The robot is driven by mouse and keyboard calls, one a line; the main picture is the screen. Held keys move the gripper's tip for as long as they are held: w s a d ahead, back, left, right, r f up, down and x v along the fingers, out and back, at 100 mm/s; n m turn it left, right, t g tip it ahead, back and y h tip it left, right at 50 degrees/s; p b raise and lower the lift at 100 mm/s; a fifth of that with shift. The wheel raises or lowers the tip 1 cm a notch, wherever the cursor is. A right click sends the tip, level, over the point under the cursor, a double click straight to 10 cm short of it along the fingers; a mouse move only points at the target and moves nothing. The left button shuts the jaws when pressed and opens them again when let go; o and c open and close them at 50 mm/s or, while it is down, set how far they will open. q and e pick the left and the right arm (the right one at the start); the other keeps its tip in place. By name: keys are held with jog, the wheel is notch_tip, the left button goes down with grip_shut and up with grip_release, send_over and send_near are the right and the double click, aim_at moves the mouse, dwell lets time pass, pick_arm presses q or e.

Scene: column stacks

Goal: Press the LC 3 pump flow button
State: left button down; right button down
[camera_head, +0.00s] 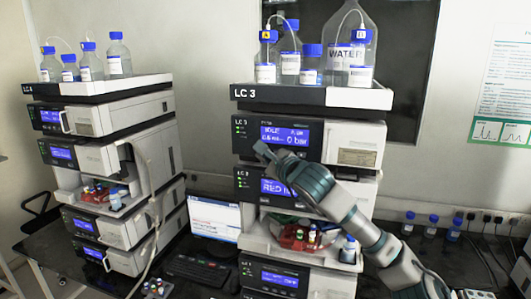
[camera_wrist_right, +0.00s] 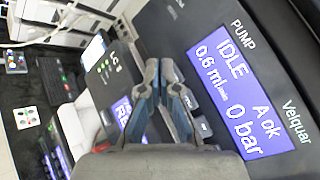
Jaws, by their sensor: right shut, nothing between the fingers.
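The LC 3 stack stands right of centre in the head view. Its pump module (camera_head: 357,142) has a blue screen (camera_head: 285,135) showing IDLE and 0 bar. In the wrist view the screen (camera_wrist_right: 240,90) reads IDLE, 0.6 ml/min, 0 bar, A ok. Small dark buttons (camera_wrist_right: 203,129) sit beside that screen, partly covered by my fingers. My right gripper (camera_head: 262,150) is shut and empty, its tips in front of the pump panel's lower left. In the wrist view the gripper (camera_wrist_right: 158,68) overlaps the button area; contact cannot be told. My left gripper is not in view.
Capped bottles (camera_head: 289,62) stand on top of LC 3. A module with a second screen (camera_head: 262,186) lies below the pump, partly behind my arm. Another stack (camera_head: 135,150) stands at left, with a monitor (camera_head: 214,217) and keyboard (camera_head: 200,270) between.

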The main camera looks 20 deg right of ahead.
jog(key=shift+w+a+r, duration=0.2)
jog(key=shift+w+a, duration=0.1)
jog(key=shift+a, duration=0.35)
jog(key=shift+d, duration=0.1)
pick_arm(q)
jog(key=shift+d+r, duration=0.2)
pick_arm(e)
jog(key=shift+w+d, duration=0.15)
jog(key=shift+d, duration=0.4)
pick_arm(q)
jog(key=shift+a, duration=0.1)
pick_arm(e)
jog(key=shift+w+a, duration=0.2)
jog(key=shift+a, duration=0.05)
